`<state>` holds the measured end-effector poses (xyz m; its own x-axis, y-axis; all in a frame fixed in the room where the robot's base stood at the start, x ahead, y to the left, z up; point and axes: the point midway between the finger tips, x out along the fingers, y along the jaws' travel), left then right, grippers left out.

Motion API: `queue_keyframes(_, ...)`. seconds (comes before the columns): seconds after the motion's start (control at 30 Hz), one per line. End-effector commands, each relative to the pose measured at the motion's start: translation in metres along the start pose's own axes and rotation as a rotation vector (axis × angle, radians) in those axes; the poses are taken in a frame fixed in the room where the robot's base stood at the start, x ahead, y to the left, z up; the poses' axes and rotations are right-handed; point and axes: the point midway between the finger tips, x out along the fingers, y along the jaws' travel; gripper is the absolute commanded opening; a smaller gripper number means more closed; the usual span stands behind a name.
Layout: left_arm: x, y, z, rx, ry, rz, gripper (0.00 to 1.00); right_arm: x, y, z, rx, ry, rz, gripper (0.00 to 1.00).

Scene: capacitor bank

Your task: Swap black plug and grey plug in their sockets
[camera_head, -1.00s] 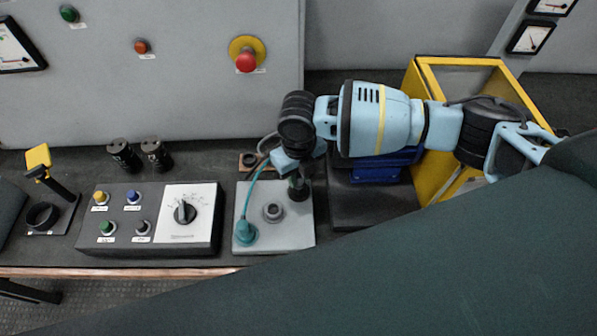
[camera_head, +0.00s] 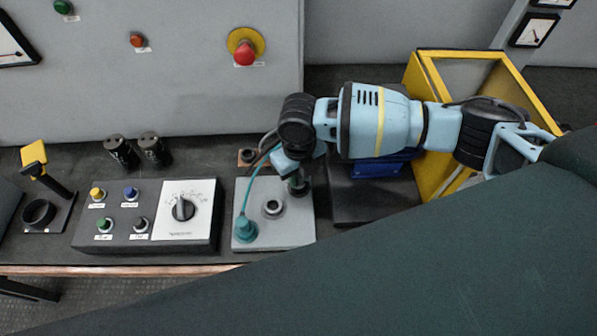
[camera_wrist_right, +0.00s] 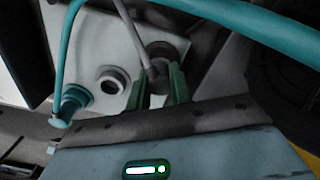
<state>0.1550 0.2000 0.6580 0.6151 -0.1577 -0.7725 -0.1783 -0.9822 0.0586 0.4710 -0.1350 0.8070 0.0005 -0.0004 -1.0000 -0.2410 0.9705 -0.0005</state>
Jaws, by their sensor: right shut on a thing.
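The light grey socket plate (camera_head: 272,238) lies on the bench. A teal plug (camera_head: 246,230) with a teal cable stands at its front left. An empty round socket (camera_head: 273,207) is at the middle; it also shows in the right wrist view (camera_wrist_right: 112,82). My right gripper (camera_head: 297,186) is over the plate's right part. In the right wrist view its green fingers (camera_wrist_right: 159,92) are shut on a dark grey plug (camera_wrist_right: 158,72) with a grey cable. I cannot tell how deep this plug sits in a socket. I cannot make out a separate black plug. My left gripper is not in view.
A control box (camera_head: 145,244) with buttons and a dial stands left of the plate. Two black cylinders (camera_head: 153,150) are behind it. A brown block with a hole (camera_head: 247,157) lies behind the plate. A yellow-framed box (camera_head: 428,130) is behind my right arm.

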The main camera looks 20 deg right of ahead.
Motion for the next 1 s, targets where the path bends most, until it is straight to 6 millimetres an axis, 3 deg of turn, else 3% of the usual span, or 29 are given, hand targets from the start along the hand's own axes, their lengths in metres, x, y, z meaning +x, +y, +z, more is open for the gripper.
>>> queue_keyframes(0.23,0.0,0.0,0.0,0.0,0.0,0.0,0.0,0.0,0.0,0.0,0.0,-0.001,0.0,0.0)
queue_keyframes(0.27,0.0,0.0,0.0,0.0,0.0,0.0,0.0,0.0,0.0,0.0,0.0,-0.001,0.0,0.25)
queue_keyframes(0.43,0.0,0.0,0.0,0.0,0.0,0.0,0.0,0.0,0.0,0.0,0.0,-0.001,0.0,0.47)
queue_keyframes(0.77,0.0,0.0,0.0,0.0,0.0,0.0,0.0,0.0,0.0,0.0,0.0,0.0,0.0,0.47)
queue_keyframes(1.0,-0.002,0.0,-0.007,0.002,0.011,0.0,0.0,-0.034,0.0,0.001,0.001,-0.005,0.0,0.47)
